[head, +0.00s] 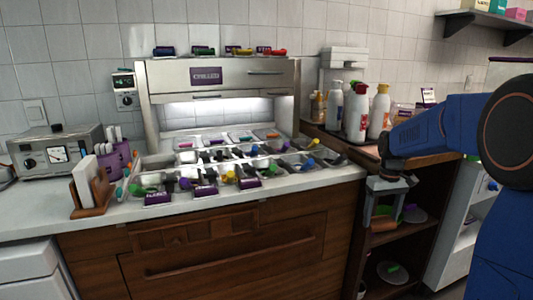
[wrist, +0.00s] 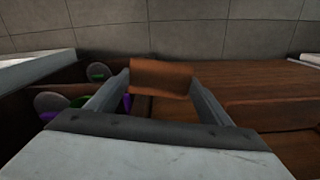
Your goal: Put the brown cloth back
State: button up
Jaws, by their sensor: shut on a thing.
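My gripper (head: 385,212) hangs in front of the open shelf unit at the right end of the counter. It is shut on the brown cloth (head: 383,225), which shows as a small brown patch between and below the fingers. In the wrist view my gripper (wrist: 160,84) holds the brown cloth (wrist: 161,77) spanning between its two fingertips. Whether the cloth touches the shelf behind it I cannot tell.
The shelf unit (head: 371,262) has a grey round item with green (head: 393,271) low down. Several bottles (head: 357,112) stand on the wooden top above. The steel topping station (head: 215,78) with several filled trays stands on the counter to the left.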

jog(key=w+a+f, duration=0.2)
jog(key=a+f, duration=0.1)
jog(key=f, duration=1.1)
jog(key=w+a+f+m, duration=0.1)
jog(key=w+a+f, duration=0.1)
jog(key=f, duration=1.2)
jog(key=w+a+f, duration=0.2)
jog(key=a+f, duration=0.2)
jog(key=f, duration=1)
jog(key=shift+a+f+m, duration=0.15)
jog(key=shift+f+m, duration=0.15)
jog(key=shift+m, duration=0.1)
